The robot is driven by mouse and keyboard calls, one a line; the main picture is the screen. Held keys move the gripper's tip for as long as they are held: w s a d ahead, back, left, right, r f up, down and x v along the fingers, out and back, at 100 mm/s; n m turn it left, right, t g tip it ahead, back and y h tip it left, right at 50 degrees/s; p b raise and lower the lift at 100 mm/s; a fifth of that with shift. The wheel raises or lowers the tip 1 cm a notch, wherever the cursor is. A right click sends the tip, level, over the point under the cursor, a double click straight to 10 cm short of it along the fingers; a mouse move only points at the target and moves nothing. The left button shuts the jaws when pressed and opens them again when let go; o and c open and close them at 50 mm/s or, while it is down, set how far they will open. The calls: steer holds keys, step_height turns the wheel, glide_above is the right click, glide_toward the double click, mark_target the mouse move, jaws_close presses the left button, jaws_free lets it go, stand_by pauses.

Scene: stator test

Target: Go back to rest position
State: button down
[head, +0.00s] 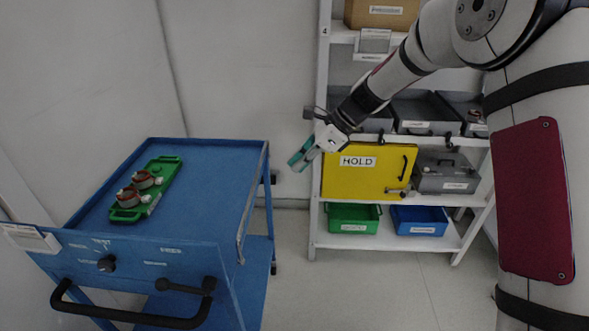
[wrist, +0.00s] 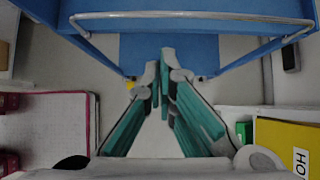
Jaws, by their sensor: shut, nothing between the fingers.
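My gripper (head: 305,152) hangs in the air between the blue cart and the shelf, in front of the left edge of the yellow HOLD box. Its teal fingers are shut with nothing between them. In the wrist view the fingertips (wrist: 163,75) point toward the cart's edge and rail. My arm reaches in from the upper right of the head view.
The blue cart (head: 205,185) at left carries a green tray (head: 152,200) with copper-coloured stators. The white shelf (head: 317,225) holds the yellow HOLD box (head: 340,182), a green bin (head: 352,218), a blue bin (head: 419,220) and grey trays. Floor between cart and shelf is clear.

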steer(key=s+d+r+n+t+h, duration=0.1)
steer(key=s+d+r+n+h, duration=0.1)
steer(key=s+d+r+n, duration=0.45)
steer(key=s+d+r+n+t+h, duration=0.1)
steer(key=s+d+r+n+h, duration=0.2)
steer(key=s+r, duration=0.6)
steer(key=s+d+f+n+t+h, duration=0.1)
steer(key=s+d+n, duration=0.3)
steer(key=s, duration=0.7)
steer(key=s+d+f+n+t+h, duration=0.1)
steer(key=s+d+n, duration=0.4)
steer(key=s, duration=0.5)
steer(key=shift+s+d+h+p, duration=0.3)
steer(key=shift+s+d+p, duration=0.1)
steer(key=shift+d, duration=0.6)
steer(key=shift+w, duration=0.1)
